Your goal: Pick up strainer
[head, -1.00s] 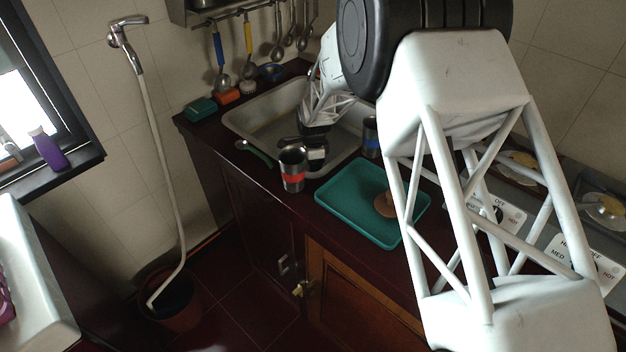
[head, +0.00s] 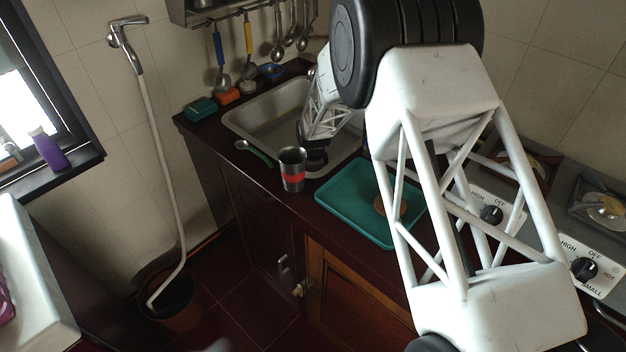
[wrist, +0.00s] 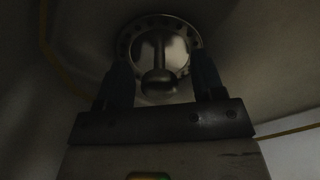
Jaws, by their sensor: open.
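The strainer (wrist: 163,45) is a round metal disc with small holes around its rim and a knob in its middle. In the wrist view it sits at the sink's drain, straight ahead of my gripper. My gripper (wrist: 162,68) is open, with one dark finger on each side of the knob. I cannot tell whether the fingers touch it. In the head view, my gripper (head: 313,160) is low in the sink (head: 260,112), and the strainer is hidden there.
A steel cup with a red band (head: 292,171) stands on the front counter beside the sink. A green-handled utensil (head: 262,156) lies to its left. A teal tray (head: 345,205) with a brown round item (head: 383,205) lies to the right. Utensils (head: 247,50) hang behind the sink.

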